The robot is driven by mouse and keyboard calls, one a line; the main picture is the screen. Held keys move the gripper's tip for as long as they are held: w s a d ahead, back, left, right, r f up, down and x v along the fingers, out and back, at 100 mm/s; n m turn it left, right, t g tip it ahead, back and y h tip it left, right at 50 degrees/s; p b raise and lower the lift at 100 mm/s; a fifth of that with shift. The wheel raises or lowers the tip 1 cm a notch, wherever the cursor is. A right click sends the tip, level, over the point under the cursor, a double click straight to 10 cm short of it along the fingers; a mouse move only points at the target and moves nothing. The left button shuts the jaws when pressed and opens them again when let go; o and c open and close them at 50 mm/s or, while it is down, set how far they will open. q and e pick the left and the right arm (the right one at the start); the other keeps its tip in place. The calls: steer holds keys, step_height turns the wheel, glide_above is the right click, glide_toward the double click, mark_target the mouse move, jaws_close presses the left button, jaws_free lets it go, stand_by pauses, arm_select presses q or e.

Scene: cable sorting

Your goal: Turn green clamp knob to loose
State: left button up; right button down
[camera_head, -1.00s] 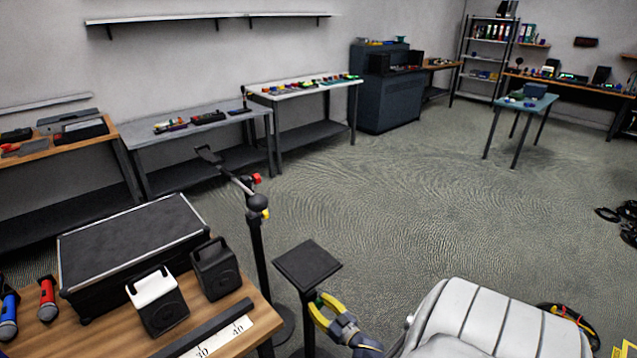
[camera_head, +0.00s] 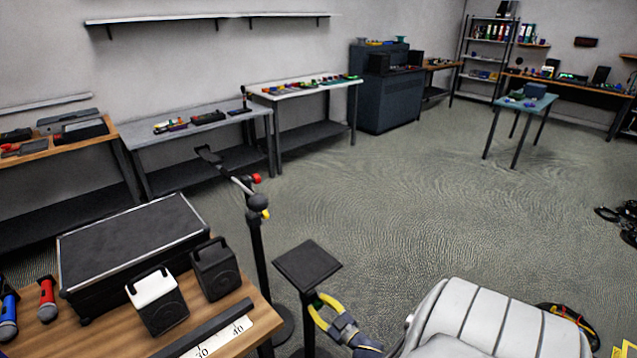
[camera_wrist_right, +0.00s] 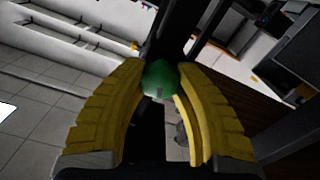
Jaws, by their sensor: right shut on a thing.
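The green clamp knob (camera_wrist_right: 160,80) sits on a dark upright post, between the tips of my right gripper (camera_wrist_right: 160,84) in the right wrist view. The two yellow fingers are shut on its sides. In the head view my right gripper (camera_head: 317,305) is at the post of a stand with a square black top plate (camera_head: 308,265), just below the plate. The knob is mostly hidden by the fingers and post in the head view. My left gripper does not show in either view.
A wooden table (camera_head: 262,303) at lower left holds a black case (camera_head: 130,240), small speakers (camera_head: 157,300) and microphones (camera_head: 47,299). A microphone stand (camera_head: 258,240) rises just left of the square-topped stand. The floor beyond is open.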

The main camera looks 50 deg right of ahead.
steer(key=n, duration=0.4)
steer(key=shift+w+a+r+n, duration=0.1)
steer(key=shift+w+n, duration=0.05)
steer(key=shift+n, duration=0.15)
steer(key=n, duration=0.3)
steer(key=shift+n, duration=0.4)
steer(key=n, duration=0.4)
steer(key=shift+a, duration=0.1)
steer(key=shift+f+n, duration=0.2)
steer(key=shift+n, duration=1.6)
steer(key=shift+a+n, duration=0.1)
steer(key=shift+n, duration=0.2)
steer(key=c, duration=0.9)
jaws_free()
steer(key=shift+s+f, duration=0.1)
steer(key=shift+s, duration=0.15)
steer(key=s, duration=0.3)
steer(key=s+a, duration=0.1)
steer(key=s, duration=0.7)
steer(key=shift+s+a, duration=0.2)
steer(key=shift+a, duration=0.1)
